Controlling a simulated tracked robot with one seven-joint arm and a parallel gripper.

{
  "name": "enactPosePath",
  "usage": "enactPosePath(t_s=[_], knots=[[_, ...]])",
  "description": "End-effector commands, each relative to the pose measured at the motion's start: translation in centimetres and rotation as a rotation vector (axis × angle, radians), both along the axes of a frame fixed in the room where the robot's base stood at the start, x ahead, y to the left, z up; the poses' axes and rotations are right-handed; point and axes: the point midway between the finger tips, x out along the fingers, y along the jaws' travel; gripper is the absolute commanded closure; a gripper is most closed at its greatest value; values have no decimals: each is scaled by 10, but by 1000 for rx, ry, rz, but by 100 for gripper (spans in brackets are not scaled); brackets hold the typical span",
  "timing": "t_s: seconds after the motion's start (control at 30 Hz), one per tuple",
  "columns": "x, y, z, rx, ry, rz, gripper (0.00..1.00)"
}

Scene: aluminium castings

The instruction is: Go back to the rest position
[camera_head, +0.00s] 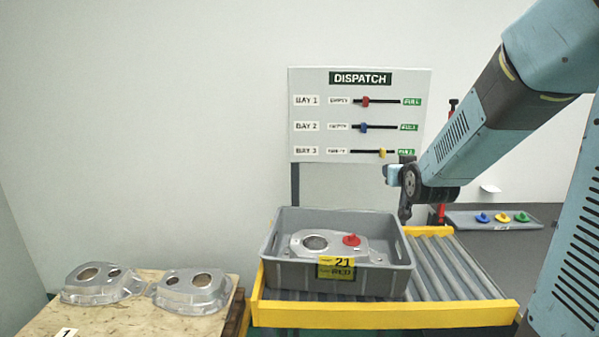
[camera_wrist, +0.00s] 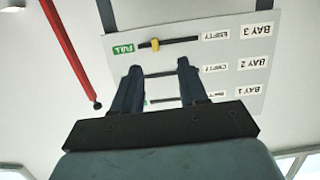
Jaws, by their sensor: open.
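My gripper (camera_head: 405,212) hangs in front of the lower right of the dispatch board (camera_head: 310,143), above the right end of the grey crate. In the wrist view my gripper (camera_wrist: 158,66) has its two dark fingers apart with nothing between them. The board (camera_wrist: 262,25) appears upside down beyond them. Its yellow slider (camera_head: 382,153) on the Bay 3 row stands past the middle toward FULL. The red slider (camera_head: 365,102) and blue slider (camera_head: 363,127) stand nearer EMPTY.
The grey crate (camera_head: 320,279), on a yellow-framed roller conveyor (camera_head: 400,316), holds a casting (camera_head: 300,243) with a red plug (camera_head: 351,240). Two castings (camera_head: 100,287) (camera_head: 190,291) lie on a left table (camera_head: 120,317). A tray (camera_head: 460,221) with coloured plugs stands right.

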Motion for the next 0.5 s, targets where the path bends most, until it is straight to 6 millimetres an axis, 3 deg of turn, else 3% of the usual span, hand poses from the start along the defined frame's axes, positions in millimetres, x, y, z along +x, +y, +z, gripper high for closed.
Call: enactPosePath(t_s=[0.27,0.5], knots=[[-69,8,15,6,232,-2,57],[-145,13,19,17,440,-3,57]])
